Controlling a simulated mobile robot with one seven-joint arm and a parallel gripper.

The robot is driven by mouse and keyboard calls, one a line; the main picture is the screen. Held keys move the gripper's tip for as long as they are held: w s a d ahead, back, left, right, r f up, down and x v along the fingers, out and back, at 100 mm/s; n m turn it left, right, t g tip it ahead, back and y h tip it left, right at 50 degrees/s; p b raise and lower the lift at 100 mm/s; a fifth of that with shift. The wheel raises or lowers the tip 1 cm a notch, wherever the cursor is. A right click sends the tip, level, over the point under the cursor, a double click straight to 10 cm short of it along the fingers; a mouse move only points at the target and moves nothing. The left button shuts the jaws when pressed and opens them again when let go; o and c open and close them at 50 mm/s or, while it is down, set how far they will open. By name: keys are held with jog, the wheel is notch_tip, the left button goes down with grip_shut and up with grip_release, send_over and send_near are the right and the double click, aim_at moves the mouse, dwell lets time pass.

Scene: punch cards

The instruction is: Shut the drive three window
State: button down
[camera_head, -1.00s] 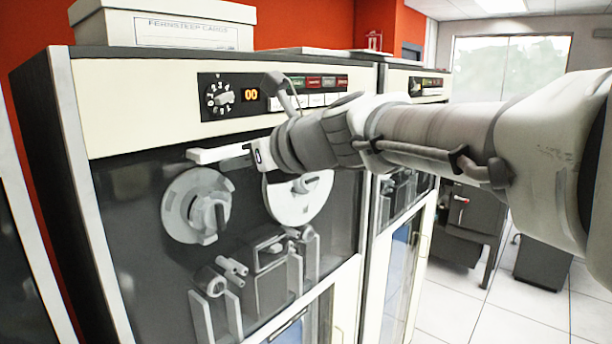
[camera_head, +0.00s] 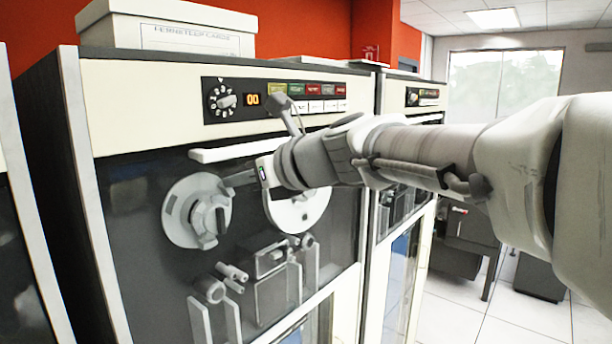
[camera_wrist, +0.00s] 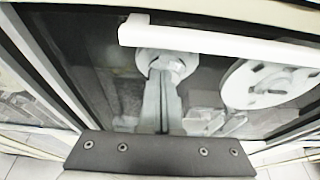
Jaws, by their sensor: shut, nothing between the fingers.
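The tape drive in front of me has a dark see-through window (camera_head: 130,200) over its reels, with a long white bar (camera_head: 235,150) across its upper part. The bar also crosses the top of the wrist view (camera_wrist: 215,42). I cannot read a drive number, nor tell whether the window is fully shut. My gripper (camera_head: 230,180) is shut and empty, just below the bar and in front of the reel area. In the wrist view its closed fingers (camera_wrist: 163,78) point toward a reel hub; contact with the bar or pane cannot be told.
Above the window is a control panel with a dial (camera_head: 221,98), an orange "00" display and several coloured buttons. A lidded box (camera_head: 165,35) sits on top. A second cabinet (camera_head: 400,250) adjoins on the right. Open floor (camera_head: 480,315) lies further right.

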jog(key=f+b+v, duration=0.1)
jog(key=v, duration=0.9)
jog(key=s+d+f+n+g+h+b, duration=0.1)
jog(key=s+d+f+n+h, duration=0.2)
jog(key=s+d+f+n, duration=0.2)
jog(key=s+d+f+n+g+h+b, duration=0.1)
jog(key=s+d+f+n+h, duration=0.3)
jog(key=f+n, duration=0.8)
jog(key=s+d+f+n+g+h+b, duration=0.1)
jog(key=s+d+f+n+h, duration=0.3)
jog(key=s+d+f+n, duration=0.3)
notch_tip(320, 180, down, 5)
jog(key=d+n, duration=0.1)
jog(key=d, duration=0.2)
jog(key=shift+s+n, duration=0.3)
jog(key=shift+f, duration=0.1)
